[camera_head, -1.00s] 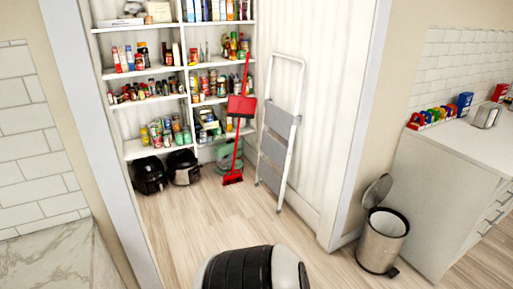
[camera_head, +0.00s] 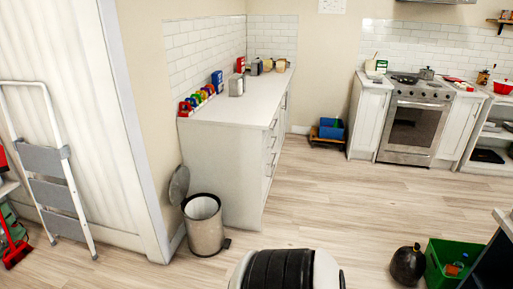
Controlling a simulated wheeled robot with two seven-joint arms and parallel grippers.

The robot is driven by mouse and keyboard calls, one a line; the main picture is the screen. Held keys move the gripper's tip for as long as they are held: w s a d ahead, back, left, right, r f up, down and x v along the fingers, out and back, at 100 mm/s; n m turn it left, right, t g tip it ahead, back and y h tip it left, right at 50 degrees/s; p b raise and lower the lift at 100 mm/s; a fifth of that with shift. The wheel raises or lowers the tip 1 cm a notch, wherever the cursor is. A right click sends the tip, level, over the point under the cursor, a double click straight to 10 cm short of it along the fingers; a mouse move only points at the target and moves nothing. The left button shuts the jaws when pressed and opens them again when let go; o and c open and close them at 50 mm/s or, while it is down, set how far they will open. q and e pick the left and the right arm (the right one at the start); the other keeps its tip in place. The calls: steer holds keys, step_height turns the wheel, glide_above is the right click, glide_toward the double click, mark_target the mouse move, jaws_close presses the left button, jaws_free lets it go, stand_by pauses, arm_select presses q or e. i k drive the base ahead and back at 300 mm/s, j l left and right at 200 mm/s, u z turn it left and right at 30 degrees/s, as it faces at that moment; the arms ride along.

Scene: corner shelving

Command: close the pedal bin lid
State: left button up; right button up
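The pedal bin (camera_head: 205,232) is a beige-grey metal cylinder standing on the wood floor, left of centre. Its round lid (camera_head: 179,185) is raised, tilted up at the back left of the rim. The open top shows a pale inside. A dark pedal (camera_head: 227,243) sticks out at the bin's lower right. Neither of my grippers shows in this view; only a dark and white part of my own body is at the bottom middle.
A white counter (camera_head: 232,165) stands just behind the bin, with a wall corner to its left. A step ladder (camera_head: 52,170) leans at the left. The middle floor is clear.

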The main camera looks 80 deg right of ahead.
mark_target(180, 184)
steer(key=i+l+z, duration=0.1)
steer(key=z, duration=0.4)
steer(key=i+z, duration=0.2)
steer(key=z, duration=0.3)
steer(key=i+z, duration=0.2)
steer(key=z, duration=0.3)
steer(key=i+z, duration=0.15)
steer(key=z, duration=0.35)
steer(key=i+j, duration=0.15)
steer(key=i, duration=0.05)
